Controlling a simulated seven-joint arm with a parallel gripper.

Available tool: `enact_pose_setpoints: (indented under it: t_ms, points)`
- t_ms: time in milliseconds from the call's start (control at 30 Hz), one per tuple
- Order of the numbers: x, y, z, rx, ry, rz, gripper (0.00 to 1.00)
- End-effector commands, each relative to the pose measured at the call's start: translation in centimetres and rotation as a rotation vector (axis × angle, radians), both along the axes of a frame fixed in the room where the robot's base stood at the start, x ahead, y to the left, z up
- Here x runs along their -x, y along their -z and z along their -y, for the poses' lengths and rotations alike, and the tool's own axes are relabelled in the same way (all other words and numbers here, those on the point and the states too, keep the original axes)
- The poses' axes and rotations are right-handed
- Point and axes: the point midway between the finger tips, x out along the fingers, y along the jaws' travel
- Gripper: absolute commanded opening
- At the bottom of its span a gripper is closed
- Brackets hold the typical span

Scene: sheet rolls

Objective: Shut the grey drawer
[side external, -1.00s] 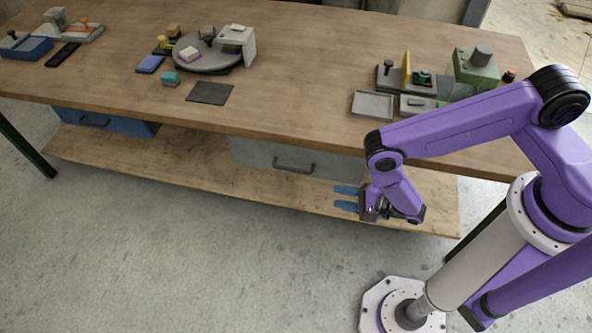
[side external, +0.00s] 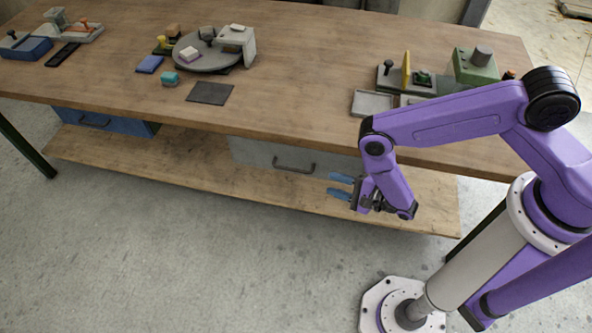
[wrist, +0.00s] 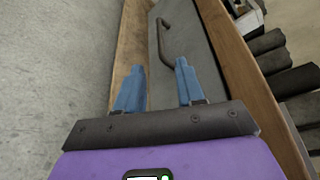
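The grey drawer (side external: 255,153) hangs under the front edge of the workbench, with a dark bar handle (side external: 294,166) on its front. I cannot tell how far out it stands. In the wrist view the drawer front (wrist: 190,45) and its handle (wrist: 163,38) lie ahead of the fingertips. My gripper (side external: 335,184) is to the right of the handle and a little lower, in front of the bench. In the wrist view its two blue fingers (wrist: 160,66) are spread with nothing between them. They appear apart from the drawer and handle.
The workbench top (side external: 290,100) overhangs the drawer, and a lower wooden shelf (side external: 190,165) runs beneath. A blue drawer (side external: 95,121) is at the left. Dark rolls (wrist: 290,80) show at the right of the wrist view. The floor in front of the bench is clear.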

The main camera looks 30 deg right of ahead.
Motion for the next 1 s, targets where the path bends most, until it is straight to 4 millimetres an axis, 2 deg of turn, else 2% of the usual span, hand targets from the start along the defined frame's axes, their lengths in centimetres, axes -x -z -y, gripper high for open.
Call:
enact_pose_setpoints:
  t_ms: [900, 1000]
  points:
    - [-4.7, 1.1, -2.4, 0.0, 0.0, 0.002, 0.38]
    - [-6.4, 1.5, -3.2, -0.002, -0.001, 0.006, 0.38]
